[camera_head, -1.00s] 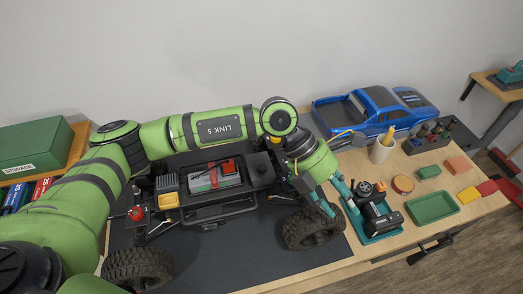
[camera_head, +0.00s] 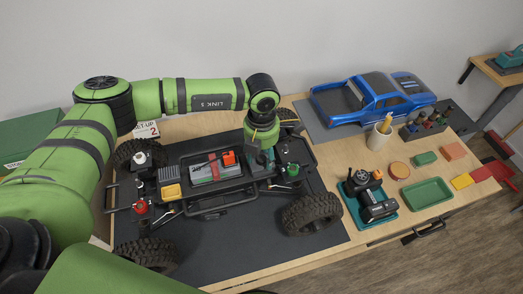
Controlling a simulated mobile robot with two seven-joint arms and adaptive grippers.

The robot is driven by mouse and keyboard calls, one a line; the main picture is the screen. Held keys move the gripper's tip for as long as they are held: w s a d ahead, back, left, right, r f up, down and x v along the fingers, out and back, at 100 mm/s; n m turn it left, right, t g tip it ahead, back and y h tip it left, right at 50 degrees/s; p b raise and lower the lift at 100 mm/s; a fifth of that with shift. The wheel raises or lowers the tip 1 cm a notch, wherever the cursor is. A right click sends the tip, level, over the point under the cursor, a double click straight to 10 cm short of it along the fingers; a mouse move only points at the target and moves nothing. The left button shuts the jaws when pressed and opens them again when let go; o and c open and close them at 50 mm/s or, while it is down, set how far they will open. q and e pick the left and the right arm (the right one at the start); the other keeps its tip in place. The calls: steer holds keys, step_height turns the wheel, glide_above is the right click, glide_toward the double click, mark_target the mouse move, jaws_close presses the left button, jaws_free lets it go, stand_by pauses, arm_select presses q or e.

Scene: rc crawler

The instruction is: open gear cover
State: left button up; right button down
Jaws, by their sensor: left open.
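The crawler chassis (camera_head: 225,208) stands on a dark mat, with its wheels on both sides and a red-strapped battery (camera_head: 214,170) in its middle. My left gripper (camera_head: 262,158) points down over the right part of the chassis, just right of the battery. It is open; its fingertips are mostly hidden by its own body and the chassis. The gear cover cannot be clearly made out; the dark housing in that area is largely hidden behind the gripper. I cannot tell whether the fingers touch it. My right gripper is not in view.
A blue truck body (camera_head: 372,98) lies at the back right. A teal tray (camera_head: 390,216) with dark parts, a green tray (camera_head: 427,193), a cup (camera_head: 378,137) and small coloured blocks lie on the right.

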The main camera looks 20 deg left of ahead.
arm_select(q)
jaws_close()
